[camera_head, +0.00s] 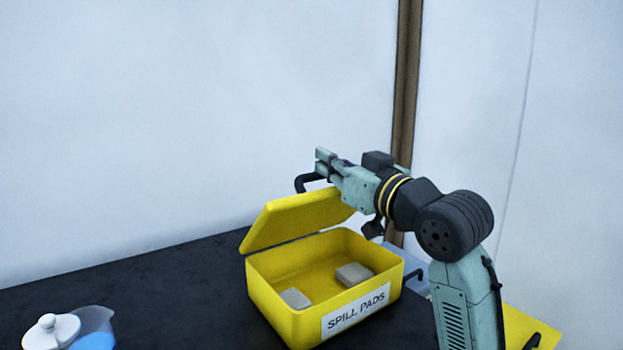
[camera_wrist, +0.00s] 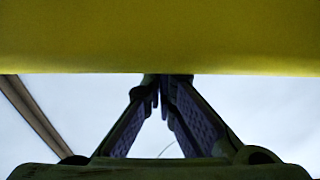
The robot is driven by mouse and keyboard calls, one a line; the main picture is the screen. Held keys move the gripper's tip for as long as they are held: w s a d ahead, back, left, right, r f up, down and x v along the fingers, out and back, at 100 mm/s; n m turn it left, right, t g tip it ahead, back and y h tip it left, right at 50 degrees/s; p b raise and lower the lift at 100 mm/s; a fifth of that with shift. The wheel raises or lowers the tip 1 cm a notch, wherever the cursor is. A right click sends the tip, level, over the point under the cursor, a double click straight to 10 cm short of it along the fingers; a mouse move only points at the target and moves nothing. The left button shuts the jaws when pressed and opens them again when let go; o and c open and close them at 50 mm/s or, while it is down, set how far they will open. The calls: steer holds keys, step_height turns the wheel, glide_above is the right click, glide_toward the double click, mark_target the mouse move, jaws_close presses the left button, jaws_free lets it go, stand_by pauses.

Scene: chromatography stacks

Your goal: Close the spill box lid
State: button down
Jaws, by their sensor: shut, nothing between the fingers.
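The yellow spill box (camera_head: 275,318), labelled SPILL PADS, stands on the dark bench with two greyish pads inside. In the wrist view my gripper's fingertips (camera_wrist: 163,88) meet just below a broad yellow surface, apparently the lid (camera_wrist: 160,35). I cannot tell whether the fingers touch it.
A glass vessel with blue liquid (camera_head: 95,335) and a white lidded jar (camera_head: 50,332) stand at the front left. The dark bench (camera_head: 150,280) is clear between them and the box. A brown post (camera_head: 405,80) rises behind my arm.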

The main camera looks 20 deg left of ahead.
steer(key=s+d+f+t+y+b, duration=0.1)
steer(key=s+d+f+y+b, duration=0.1)
steer(key=d+f+b, duration=0.2)
steer(key=s+d+f+t+y+b, duration=0.2)
steer(key=f+b, duration=0.6)
steer(key=b, duration=0.4)
steer(key=s+d+y, duration=0.1)
steer(key=d, duration=0.1)
steer(key=shift+d+f, duration=0.15)
steer(key=shift+d, duration=0.15)
steer(key=shift+f, duration=0.1)
steer(key=shift+s, duration=0.1)
